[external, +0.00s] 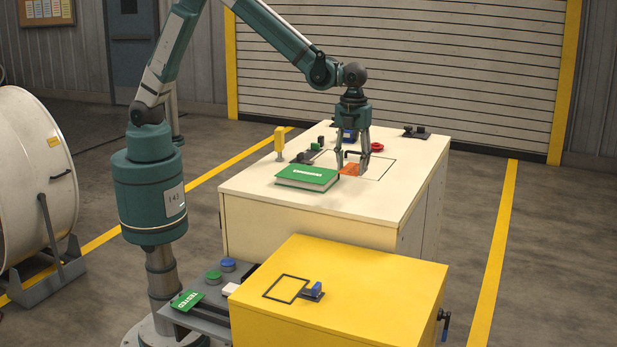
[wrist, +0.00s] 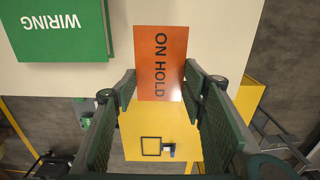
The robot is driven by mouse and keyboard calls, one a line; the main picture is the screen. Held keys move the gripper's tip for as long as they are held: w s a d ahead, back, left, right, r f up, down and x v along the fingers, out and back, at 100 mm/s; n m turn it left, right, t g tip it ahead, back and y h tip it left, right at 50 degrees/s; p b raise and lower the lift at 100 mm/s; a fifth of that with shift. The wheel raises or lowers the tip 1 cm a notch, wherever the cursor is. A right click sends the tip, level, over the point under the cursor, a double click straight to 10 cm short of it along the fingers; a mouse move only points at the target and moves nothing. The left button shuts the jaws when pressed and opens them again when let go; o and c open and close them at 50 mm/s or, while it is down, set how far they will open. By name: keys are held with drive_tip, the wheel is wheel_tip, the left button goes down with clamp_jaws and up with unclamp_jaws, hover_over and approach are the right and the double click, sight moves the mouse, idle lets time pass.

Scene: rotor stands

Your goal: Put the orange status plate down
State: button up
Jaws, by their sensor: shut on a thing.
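The orange status plate (wrist: 162,55) reads "ON HOLD" in the wrist view. My gripper (wrist: 160,86) is shut on its near end, one finger at each side. In the external view my gripper (external: 352,168) points down over the white bench (external: 310,207), and the plate (external: 349,170) shows low between the fingers. It appears at the left part of a black outlined rectangle (external: 383,177) on the bench top. I cannot tell whether the plate touches the top. Fingers hide part of it.
A green book (external: 307,178), labelled "WIRING" in the wrist view, lies left of the plate. A red ring (external: 377,147) and a blue item (external: 348,136) stand behind. The yellow cabinet (external: 370,275) in front bears an empty outlined square (external: 286,289) beside a small blue-topped device (external: 313,291).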

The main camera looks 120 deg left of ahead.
drive_tip(key=shift+f, duration=0.15)
hover_over(351, 199)
drive_tip(key=shift+d+f, duration=0.15)
drive_tip(key=shift+f, duration=2.9)
drive_tip(key=shift+f, duration=0.1)
drive_tip(key=shift+f, duration=1.8)
drive_tip(key=shift+f, duration=0.15)
drive_tip(key=o, duration=1.1)
drive_tip(key=shift+r+p, duration=0.25)
drive_tip(key=shift+p, duration=0.05)
wheel_tip(351, 199, up, 12)
drive_tip(key=shift+f, duration=0.1)
